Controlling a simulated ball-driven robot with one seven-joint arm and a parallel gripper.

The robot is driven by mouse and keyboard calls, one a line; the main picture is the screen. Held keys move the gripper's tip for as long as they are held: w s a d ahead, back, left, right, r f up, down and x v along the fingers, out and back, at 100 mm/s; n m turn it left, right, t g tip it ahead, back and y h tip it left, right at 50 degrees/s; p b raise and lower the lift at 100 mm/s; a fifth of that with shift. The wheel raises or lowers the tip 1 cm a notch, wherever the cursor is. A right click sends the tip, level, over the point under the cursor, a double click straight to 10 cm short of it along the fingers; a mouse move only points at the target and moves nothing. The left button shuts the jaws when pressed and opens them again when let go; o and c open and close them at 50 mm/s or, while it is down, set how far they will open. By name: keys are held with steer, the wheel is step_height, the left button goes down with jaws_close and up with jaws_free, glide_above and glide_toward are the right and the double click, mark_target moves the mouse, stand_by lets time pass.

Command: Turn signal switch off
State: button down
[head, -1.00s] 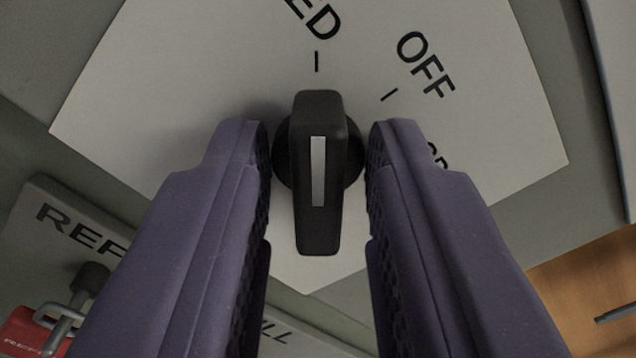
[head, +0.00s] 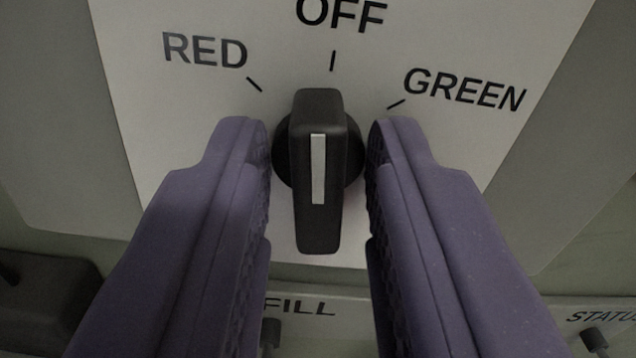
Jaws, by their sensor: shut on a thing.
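The signal switch (head: 318,222) is a black rotary knob with a white stripe, in the middle of the head view. It sits on a pale label plate (head: 160,120) marked RED, OFF and GREEN. The knob's upper end points close to the OFF tick (head: 332,60), just slightly left of it. My gripper (head: 318,150) has its two purple fingers on either side of the knob and is shut on it. The fingers hide parts of the plate on both sides.
A lower panel edge shows the word FILL (head: 300,306) with a small switch below it, and part of STATUS (head: 600,316) at the right. A dark block (head: 45,300) is at the lower left.

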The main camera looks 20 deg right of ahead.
steer(key=shift+f+m+b, duration=0.1)
steer(key=shift+m+b, duration=0.5)
steer(key=c, duration=1.2)
jaws_free()
steer(key=shift+o, duration=0.2)
steer(key=p+v, duration=0.1)
steer(key=v, duration=0.7)
steer(key=shift+w, duration=0.1)
